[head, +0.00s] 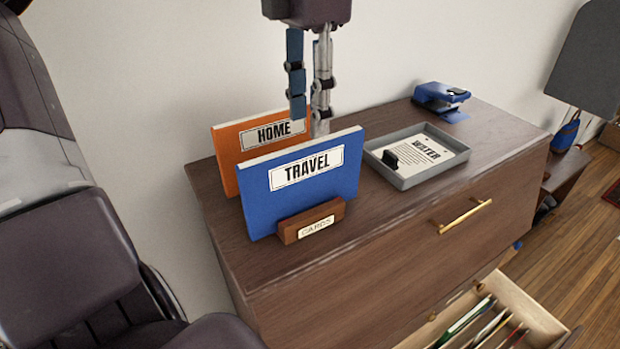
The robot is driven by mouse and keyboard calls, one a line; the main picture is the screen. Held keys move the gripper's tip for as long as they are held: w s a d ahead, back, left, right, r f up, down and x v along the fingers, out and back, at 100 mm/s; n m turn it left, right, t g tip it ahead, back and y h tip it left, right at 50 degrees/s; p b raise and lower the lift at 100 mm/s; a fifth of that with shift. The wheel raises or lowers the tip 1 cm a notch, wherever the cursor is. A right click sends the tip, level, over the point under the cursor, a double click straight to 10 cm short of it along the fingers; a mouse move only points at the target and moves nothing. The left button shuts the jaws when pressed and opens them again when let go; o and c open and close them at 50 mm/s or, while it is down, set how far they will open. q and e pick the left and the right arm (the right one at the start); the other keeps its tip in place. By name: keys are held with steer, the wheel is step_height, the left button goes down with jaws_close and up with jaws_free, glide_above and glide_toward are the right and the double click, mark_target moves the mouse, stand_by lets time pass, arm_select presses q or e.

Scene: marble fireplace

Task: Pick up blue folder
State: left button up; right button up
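The blue folder (308,190) stands upright on a dark wood cabinet, with a white "TRAVEL" label and a small wooden "CARDS" holder (311,222) at its front base. An orange folder (228,155) labelled "HOME" stands behind it, partly hidden. My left gripper (309,118) points down from the top, above and behind the blue folder's top edge. Its two fingers are apart with nothing seen between them. One fingertip overlaps the orange folder's right side in the picture; the other ends close to the blue folder's top edge, contact unclear. My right gripper is not in view.
A grey tray (378,170) with a paper labelled "WATER" lies to the right on the cabinet top (375,220). An open drawer (538,318) with files sticks out below. The wall is close behind.

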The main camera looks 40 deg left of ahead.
mark_target(305, 145)
arm_select(q)
step_height(305, 145, down, 3)
steer(key=shift+w+a+r, duration=0.1)
steer(key=shift+w, duration=0.05)
steer(key=shift+s+f+p, duration=0.25)
steer(key=shift+f+p, duration=0.05)
steer(key=shift+p, duration=0.1)
step_height(305, 145, down, 5)
steer(key=shift+a+r+p, duration=0.15)
steer(key=shift+r+p, duration=0.05)
steer(key=shift+p, duration=0.35)
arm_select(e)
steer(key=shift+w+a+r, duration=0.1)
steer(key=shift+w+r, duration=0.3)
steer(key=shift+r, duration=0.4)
arm_select(q)
steer(key=shift+s, duration=0.1)
steer(key=shift+c, duration=1.2)
jaws_close()
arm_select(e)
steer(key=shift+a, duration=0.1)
